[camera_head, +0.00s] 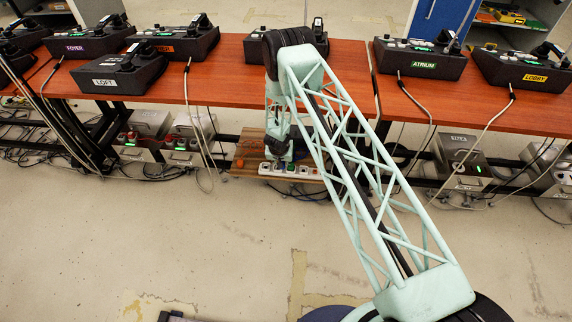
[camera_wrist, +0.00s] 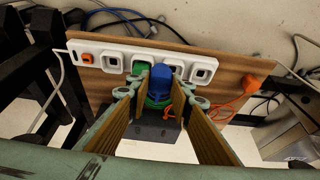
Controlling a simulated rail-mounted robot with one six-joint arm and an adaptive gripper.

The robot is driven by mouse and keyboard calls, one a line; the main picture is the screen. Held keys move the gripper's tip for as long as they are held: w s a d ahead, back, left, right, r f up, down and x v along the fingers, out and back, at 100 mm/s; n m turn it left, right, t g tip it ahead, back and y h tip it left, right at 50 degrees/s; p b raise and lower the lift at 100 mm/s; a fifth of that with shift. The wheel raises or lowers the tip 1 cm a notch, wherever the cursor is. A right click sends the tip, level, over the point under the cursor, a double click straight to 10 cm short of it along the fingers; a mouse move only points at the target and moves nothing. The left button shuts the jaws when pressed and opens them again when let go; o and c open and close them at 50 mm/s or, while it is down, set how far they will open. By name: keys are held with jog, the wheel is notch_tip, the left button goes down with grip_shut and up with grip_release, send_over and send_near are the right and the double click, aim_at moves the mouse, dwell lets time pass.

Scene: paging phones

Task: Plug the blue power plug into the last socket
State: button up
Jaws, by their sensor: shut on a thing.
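The blue power plug (camera_wrist: 160,76) is between the fingers of my gripper (camera_wrist: 158,92) in the wrist view, and my gripper is shut on it. A green part shows just below the plug. The white power strip (camera_wrist: 112,62) lies beyond the fingers with a row of sockets. An orange piece sits at its left end and a green piece near its middle. The right-end socket (camera_wrist: 203,70) looks empty, to the right of the plug. The plug's prongs are hidden. In the head view my gripper (camera_head: 279,153) is low over the strip (camera_head: 290,172); the plug cannot be made out there.
A wooden board (camera_wrist: 228,72) backs the strip. An orange plug (camera_wrist: 250,84) with its cable lies to the right. Black table legs (camera_wrist: 38,40) stand at left, and a metal box (camera_wrist: 292,140) is at right. Paging phones sit on the red-brown tables (camera_head: 225,85) above.

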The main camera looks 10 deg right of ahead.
jog(key=shift+w+a+p, duration=0.5)
jog(key=shift+w+a, duration=0.35)
jog(key=shift+a, duration=0.25)
jog(key=w+a+b, duration=0.1)
jog(key=w+a, duration=0.4)
jog(key=a, duration=0.1)
jog(key=shift+a, duration=0.35)
dwell(0.8)
jog(key=shift+w, duration=0.1)
jog(key=shift+f+b, duration=0.3)
jog(key=shift+f, duration=0.05)
jog(key=shift+f+b, duration=1.45)
jog(key=shift+f, duration=0.75)
jog(key=shift+f, duration=0.1)
